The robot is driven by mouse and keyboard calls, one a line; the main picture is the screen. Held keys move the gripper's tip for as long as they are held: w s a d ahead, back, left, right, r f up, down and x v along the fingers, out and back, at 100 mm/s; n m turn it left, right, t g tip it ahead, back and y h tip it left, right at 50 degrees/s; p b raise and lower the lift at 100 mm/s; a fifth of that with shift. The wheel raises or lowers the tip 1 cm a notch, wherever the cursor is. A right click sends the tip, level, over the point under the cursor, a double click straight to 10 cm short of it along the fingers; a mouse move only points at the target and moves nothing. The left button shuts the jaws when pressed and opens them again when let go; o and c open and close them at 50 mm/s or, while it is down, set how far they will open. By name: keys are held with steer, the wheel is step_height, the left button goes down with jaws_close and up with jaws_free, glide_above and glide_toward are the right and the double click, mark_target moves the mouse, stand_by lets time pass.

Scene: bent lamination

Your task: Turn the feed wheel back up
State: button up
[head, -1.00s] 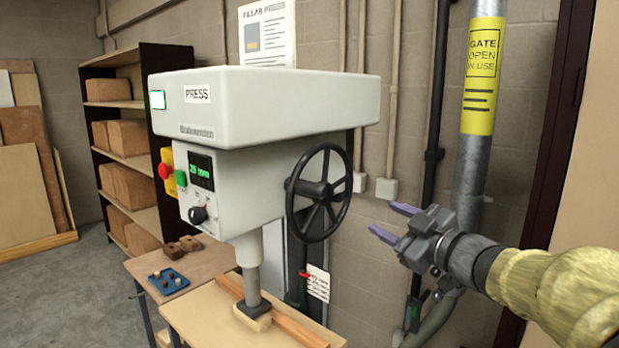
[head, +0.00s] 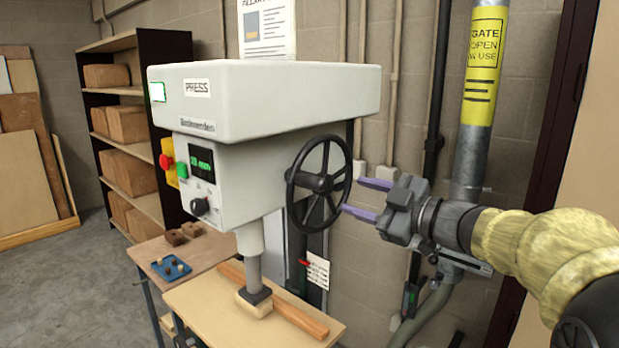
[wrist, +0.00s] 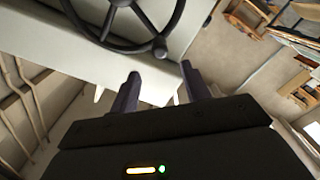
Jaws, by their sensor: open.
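The black feed wheel (head: 320,184) is on the right side of the grey-white press (head: 262,103). In the wrist view the wheel (wrist: 124,12) is cut off by the top edge, and a round knob (wrist: 159,47) shows on its rim. My gripper (head: 353,197) is open and empty, its purple fingers pointing left just beside the wheel's right rim. In the wrist view the fingers (wrist: 158,84) are spread below the knob with nothing between them. The press ram (head: 254,272) is down on a small wooden block on the table.
A wooden table (head: 205,303) under the press holds a wooden strip (head: 300,317). A blue tray (head: 171,268) and brown blocks lie on the bench at left. A pole with a yellow sign (head: 484,65) and wall conduits stand behind my arm.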

mark_target(309, 181)
steer(key=p+x, duration=0.4)
steer(key=x, duration=0.9)
steer(key=shift+w, duration=0.1)
jaws_close()
